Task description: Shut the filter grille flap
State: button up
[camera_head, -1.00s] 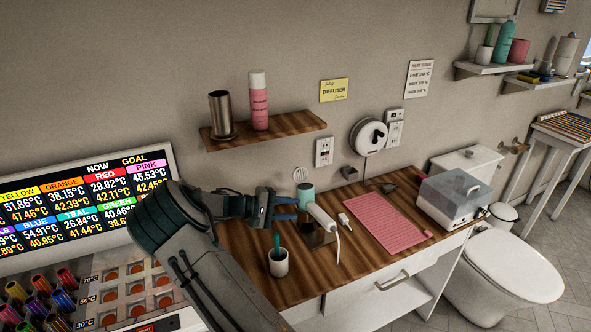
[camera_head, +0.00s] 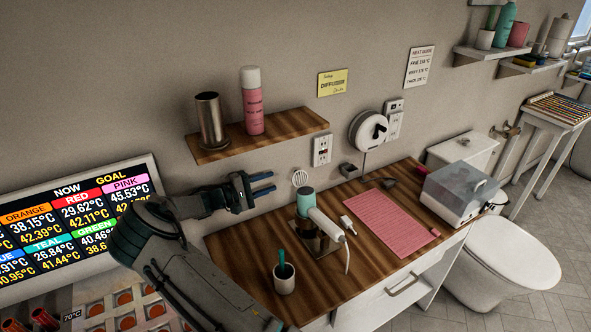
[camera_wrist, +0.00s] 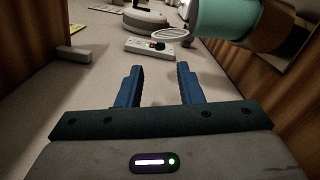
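The hair dryer has a teal rear end (camera_head: 306,200) and a white barrel (camera_head: 326,224); it rests in a metallic stand (camera_head: 318,243) on the wooden counter. The filter grille flap (camera_head: 300,177) is a pale round ring with slats, standing open above the teal end. In the wrist view the flap (camera_wrist: 172,34) juts out left from the teal end (camera_wrist: 222,22), ahead of my fingers. My gripper (camera_head: 263,182) is open and empty, left of the flap and about level with it, apart from it. Its blue fingers also show apart in the wrist view (camera_wrist: 156,86).
A wooden shelf (camera_head: 282,131) with a metal cup and pink bottle is above my gripper. A cup (camera_head: 284,279) with a teal-handled tool stands in front of the dryer. A pink mat (camera_head: 391,221) and clear-lidded box (camera_head: 460,191) lie right.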

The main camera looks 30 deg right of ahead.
aim_at(297, 173)
jog(key=d+p, duration=0.1)
jog(key=d, duration=0.2)
jog(key=d+p, duration=0.1)
jog(key=d, duration=0.3)
jog(key=d+p, duration=0.1)
jog(key=d, duration=0.3)
jog(key=shift+s, duration=0.25)
grip_shut()
